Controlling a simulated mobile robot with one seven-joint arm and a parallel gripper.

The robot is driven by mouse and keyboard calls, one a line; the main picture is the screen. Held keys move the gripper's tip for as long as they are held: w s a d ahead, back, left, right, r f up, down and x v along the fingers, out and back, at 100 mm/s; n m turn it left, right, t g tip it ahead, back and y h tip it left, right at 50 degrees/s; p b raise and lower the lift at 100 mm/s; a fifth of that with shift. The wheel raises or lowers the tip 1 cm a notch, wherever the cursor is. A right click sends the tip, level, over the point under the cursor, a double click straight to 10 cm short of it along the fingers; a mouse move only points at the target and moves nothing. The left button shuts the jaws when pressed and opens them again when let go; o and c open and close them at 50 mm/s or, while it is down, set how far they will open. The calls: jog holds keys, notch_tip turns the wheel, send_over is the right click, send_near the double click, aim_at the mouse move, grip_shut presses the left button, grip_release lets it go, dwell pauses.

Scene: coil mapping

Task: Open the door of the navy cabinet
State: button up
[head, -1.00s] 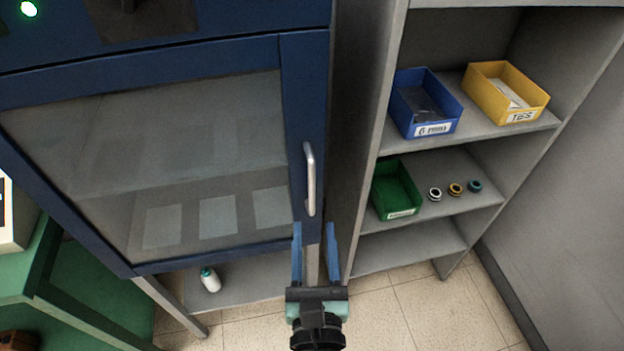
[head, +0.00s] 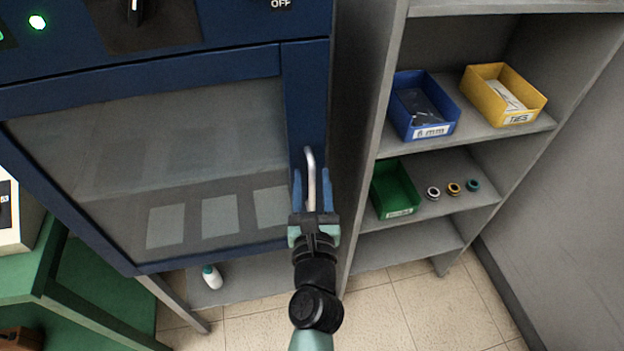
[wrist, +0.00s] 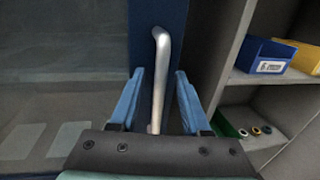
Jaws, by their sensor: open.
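The navy cabinet (head: 303,95) has a door with a navy frame and a grey see-through panel (head: 180,150); the door looks shut. Its silver bar handle (head: 311,170) stands upright on the right side of the door. My gripper (head: 312,178) is open at the handle's lower part, with one blue finger on each side of it. In the wrist view the handle (wrist: 160,75) runs between the two open fingers (wrist: 158,88), with a gap visible on both sides. The handle's lower end is partly hidden behind my gripper.
A grey shelf (head: 440,145) stands right of the cabinet, holding a blue bin (head: 422,105), a yellow bin (head: 503,95), a green bin (head: 394,188) and small rings (head: 454,189). A white bottle (head: 211,277) stands under the cabinet. A green bench (head: 95,295) is at left.

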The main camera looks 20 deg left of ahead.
grip_shut()
dwell(1.4)
